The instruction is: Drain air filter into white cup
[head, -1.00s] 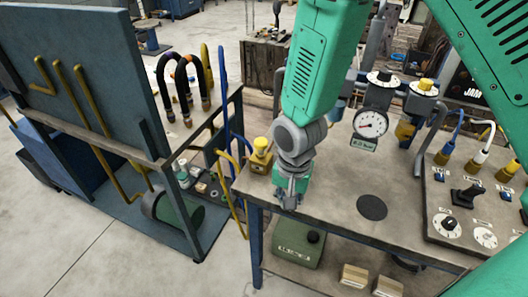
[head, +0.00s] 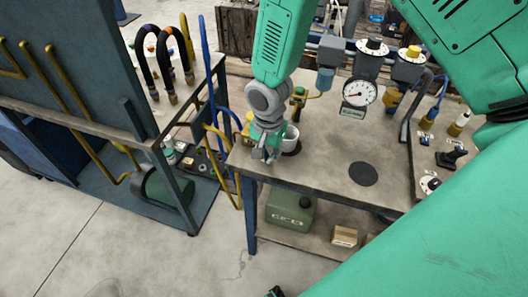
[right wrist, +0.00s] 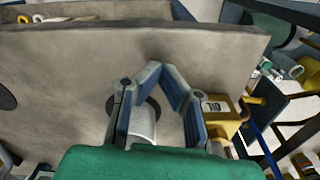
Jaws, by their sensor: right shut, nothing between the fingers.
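The white cup (head: 292,137) stands upright on the bench, over a dark round mark, and also shows in the right wrist view (right wrist: 143,122). My right gripper (head: 262,153) is just left of the cup in the head view, near the bench's left end. Its fingers (right wrist: 163,72) meet at their tips and hold nothing; the cup is not gripped. The air filter (head: 325,79) is a blue-grey bowl under the pipework behind the cup. A thin brass tube runs from it to a small green and yellow fitting (head: 299,95).
A yellow oil can (right wrist: 225,122) stands close beside the right gripper, partly hidden in the head view. A pressure gauge (head: 359,92) stands right of the filter. A black disc (head: 363,173) lies on the clear bench middle (head: 325,160). My arm covers the lower right.

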